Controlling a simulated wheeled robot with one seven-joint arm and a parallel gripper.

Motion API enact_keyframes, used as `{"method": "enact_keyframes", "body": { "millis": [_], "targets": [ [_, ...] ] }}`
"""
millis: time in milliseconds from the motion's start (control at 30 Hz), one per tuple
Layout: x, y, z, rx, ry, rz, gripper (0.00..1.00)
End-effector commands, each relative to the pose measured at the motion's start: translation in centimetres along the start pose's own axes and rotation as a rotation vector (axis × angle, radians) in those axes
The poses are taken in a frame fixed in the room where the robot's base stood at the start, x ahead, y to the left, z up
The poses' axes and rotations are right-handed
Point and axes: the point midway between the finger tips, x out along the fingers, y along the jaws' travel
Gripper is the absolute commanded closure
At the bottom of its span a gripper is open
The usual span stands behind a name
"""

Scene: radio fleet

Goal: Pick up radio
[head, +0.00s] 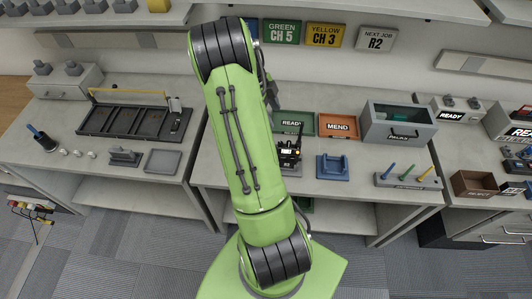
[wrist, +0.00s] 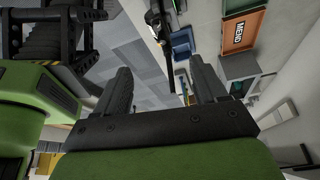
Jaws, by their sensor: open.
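A black radio-like device (head: 290,153) with small light markings stands upright on the middle bench, just right of my arm in the head view. My arm hides part of the area beside it. In the wrist view a dark, slim object (wrist: 165,38), which may be the radio, shows at the top edge beyond the fingers, partly cut off. My gripper (wrist: 162,88) is open, with nothing between its fingers. In the head view it is mostly hidden behind my arm, apart from the radio.
A green READY tray (head: 290,118), an orange MEND tray (head: 338,126) and a grey PACKS box (head: 398,124) stand behind. A blue holder (head: 332,167) sits right of the device. A rack with coloured pegs (head: 408,179) stands farther right. Bare bench lies near the front edge.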

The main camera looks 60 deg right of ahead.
Motion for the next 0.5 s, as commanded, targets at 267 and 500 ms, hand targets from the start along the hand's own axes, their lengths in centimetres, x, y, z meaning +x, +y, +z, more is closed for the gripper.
{"method": "enact_keyframes", "body": {
  "millis": [267, 500],
  "targets": [
    [6.3, 0.1, -0.1, 0.004, 0.004, 0.007, 0.29],
    [10.4, 0.1, 0.0, 0.002, 0.002, 0.003, 0.29]
  ]
}}
